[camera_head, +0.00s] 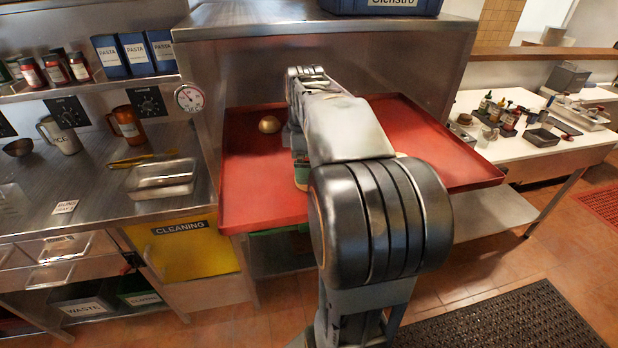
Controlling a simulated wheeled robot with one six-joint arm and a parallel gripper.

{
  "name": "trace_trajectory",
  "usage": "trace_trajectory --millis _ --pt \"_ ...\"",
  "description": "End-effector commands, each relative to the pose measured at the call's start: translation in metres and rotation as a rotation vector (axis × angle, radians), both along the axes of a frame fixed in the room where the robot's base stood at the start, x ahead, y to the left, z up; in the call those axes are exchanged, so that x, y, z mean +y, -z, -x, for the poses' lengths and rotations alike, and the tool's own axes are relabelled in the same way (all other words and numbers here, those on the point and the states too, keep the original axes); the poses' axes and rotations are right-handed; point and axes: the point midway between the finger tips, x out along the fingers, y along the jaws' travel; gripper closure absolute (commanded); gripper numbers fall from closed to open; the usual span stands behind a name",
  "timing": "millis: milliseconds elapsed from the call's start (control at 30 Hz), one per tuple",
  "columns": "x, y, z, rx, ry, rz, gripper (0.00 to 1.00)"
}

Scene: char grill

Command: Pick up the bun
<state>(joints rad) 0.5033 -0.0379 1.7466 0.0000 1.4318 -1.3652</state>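A round golden-brown bun (269,124) lies on the red tray (262,195), toward its back left. My arm reaches over the middle of the tray from the front and hides much of it. The end of the arm is to the right of the bun, near the back of the tray. My gripper's fingers are hidden behind the arm, so I cannot tell whether they are open or shut. The bun looks apart from the arm.
Steel walls stand behind the tray. On the left, a steel counter holds a metal pan (162,178), tongs (140,158) and a brown jug (127,125). On the right is a white table (480,150) with bottles. The tray's left front is clear.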

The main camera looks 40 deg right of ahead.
Motion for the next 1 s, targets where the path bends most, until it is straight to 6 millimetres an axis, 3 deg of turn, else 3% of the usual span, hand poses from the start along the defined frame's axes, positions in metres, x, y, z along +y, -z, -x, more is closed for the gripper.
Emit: trace_trajectory --millis 300,600,1000 --pt "0.001 0.037 0.002 0.002 0.002 -0.001 0.0" --pt "0.0 0.04 0.002 0.001 0.002 -0.001 0.0" --pt "0.001 0.04 0.002 0.001 0.002 -0.001 0.37"
